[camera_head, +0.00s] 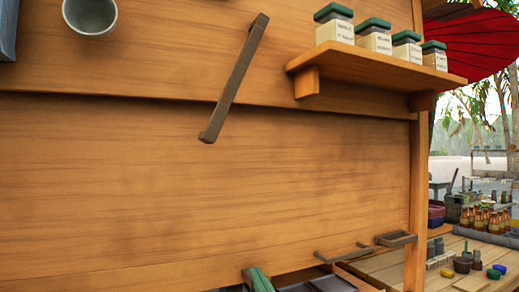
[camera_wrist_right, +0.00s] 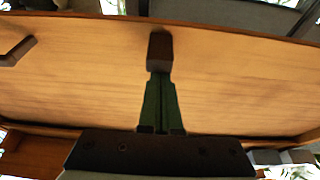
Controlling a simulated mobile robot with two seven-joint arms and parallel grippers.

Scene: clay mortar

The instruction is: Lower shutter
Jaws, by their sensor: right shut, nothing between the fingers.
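A broad wooden panel (camera_head: 200,190), which looks like the shutter, fills most of the head view. A dark brown bar handle (camera_head: 235,80) slants across its upper part. A second brown handle (camera_head: 343,253) shows at its lower edge. My right gripper (camera_head: 258,280) shows as green fingers at the bottom, left of that lower handle and apart from it. In the right wrist view the shut green fingers (camera_wrist_right: 162,88) point at a dark brown block (camera_wrist_right: 160,50) against the wooden panel (camera_wrist_right: 235,75); whether they touch it I cannot tell. My left gripper is out of view.
A wooden shelf (camera_head: 375,65) with several green-lidded jars (camera_head: 375,40) juts out at the upper right. A metal cup (camera_head: 90,15) is at the upper left. A small wooden tray (camera_head: 396,239) sits lower right. A counter (camera_head: 480,265) with bottles and bowls lies beyond the post (camera_head: 417,190).

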